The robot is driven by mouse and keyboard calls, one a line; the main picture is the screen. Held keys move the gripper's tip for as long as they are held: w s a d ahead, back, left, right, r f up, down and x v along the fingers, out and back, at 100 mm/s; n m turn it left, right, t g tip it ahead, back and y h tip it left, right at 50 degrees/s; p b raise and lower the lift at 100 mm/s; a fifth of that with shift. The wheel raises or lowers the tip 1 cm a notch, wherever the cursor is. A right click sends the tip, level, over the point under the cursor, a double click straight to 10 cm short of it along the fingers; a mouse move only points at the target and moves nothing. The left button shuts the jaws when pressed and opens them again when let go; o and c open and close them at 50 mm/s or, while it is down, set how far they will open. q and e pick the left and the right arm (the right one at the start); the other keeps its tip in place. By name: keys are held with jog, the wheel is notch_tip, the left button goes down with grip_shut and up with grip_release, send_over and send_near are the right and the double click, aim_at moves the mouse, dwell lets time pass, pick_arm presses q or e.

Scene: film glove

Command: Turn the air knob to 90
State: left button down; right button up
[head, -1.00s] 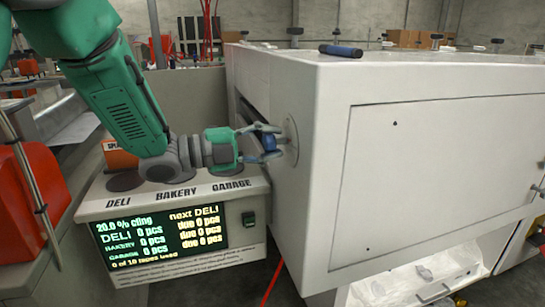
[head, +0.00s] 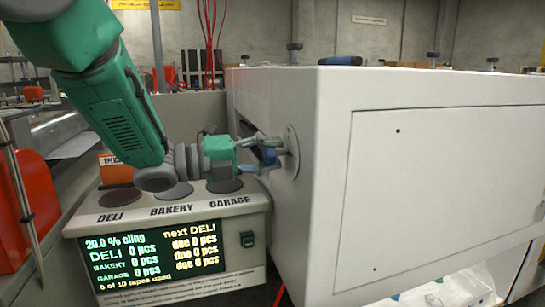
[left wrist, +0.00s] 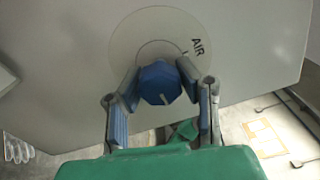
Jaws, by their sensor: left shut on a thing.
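The blue air knob (left wrist: 160,84) is faceted, with a pale pointer line running toward the lower part of its face in the left wrist view. It sits on a round plate (left wrist: 122,38) marked AIR. In the head view the plate (head: 290,150) is on the left side of the big white machine (head: 440,180), and the knob (head: 268,157) is partly covered by fingers. My left gripper (head: 270,151) reaches it from the left, its fingers closed on both sides of the knob in the left wrist view (left wrist: 160,80). The right gripper is out of view.
A display box (head: 165,225) labelled DELI, BAKERY and GARAGE stands below my left arm, reading 20.0 % cling and 0 pcs, with dark round pads on top. A dark blue cylinder (head: 340,61) lies on the machine. A red object (head: 30,200) is at far left.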

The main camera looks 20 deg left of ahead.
pick_arm(q)
jog(key=shift+s+f, duration=0.1)
jog(key=shift+f, duration=0.3)
jog(key=c, duration=1.2)
grip_release()
jog(key=shift+o, duration=0.5)
jog(key=shift+r, duration=0.1)
jog(key=shift+a, duration=0.1)
jog(key=shift+r, duration=0.1)
jog(key=shift+s+a, duration=0.1)
jog(key=shift+a, duration=0.15)
jog(key=v, duration=1.1)
jog(key=shift+a, duration=0.15)
jog(key=shift+s, duration=0.15)
